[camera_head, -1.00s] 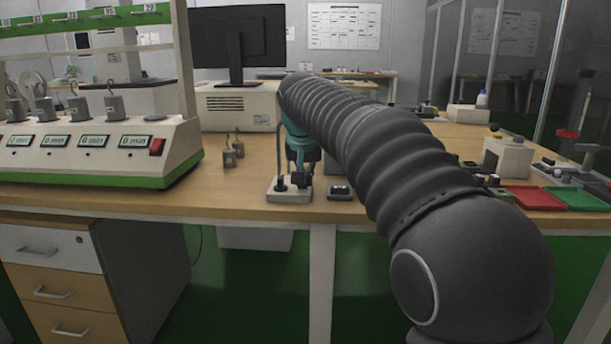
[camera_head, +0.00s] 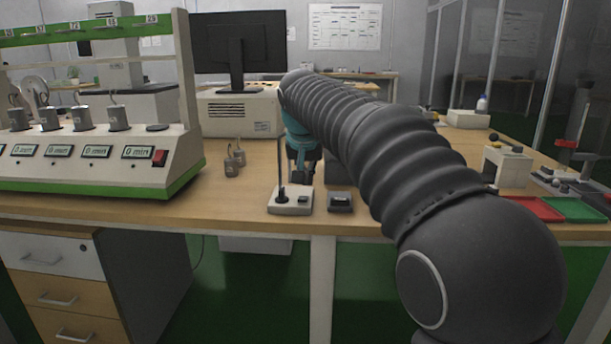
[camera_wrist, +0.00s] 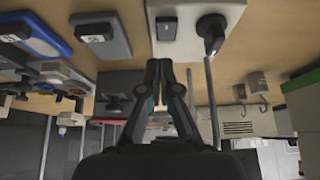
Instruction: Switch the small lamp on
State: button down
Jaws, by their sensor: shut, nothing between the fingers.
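The small lamp has a pale base (camera_head: 290,208) near the front edge of the bench, with a thin dark upright post and a small dark switch (camera_head: 303,199) on top. The lamp's upper end is not clear, and I see no glow. In the wrist view the base (camera_wrist: 188,44) is at the top, with the dark rocker switch (camera_wrist: 166,28) and the black post foot (camera_wrist: 211,32). My gripper (camera_head: 302,179) is just behind and above the base. In the wrist view my gripper (camera_wrist: 160,64) is shut and empty, its tips pointing toward the base's switch side, apparently apart from it.
A grey box (camera_head: 340,207) stands just right of the base. Two metal weights (camera_head: 232,169) stand to the left, beside a large white-and-green tester (camera_head: 100,175). A monitor (camera_head: 240,45) is behind. Red (camera_head: 532,208) and green (camera_head: 575,209) trays lie at the right.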

jog(key=p+v, duration=0.1)
jog(key=v, duration=0.9)
jog(key=shift+r, duration=0.35)
jog(key=shift+s, duration=0.1)
jog(key=w+b, duration=0.1)
jog(key=b, duration=0.4)
jog(key=shift+w+f+t, duration=0.1)
jog(key=shift+w+t, duration=0.2)
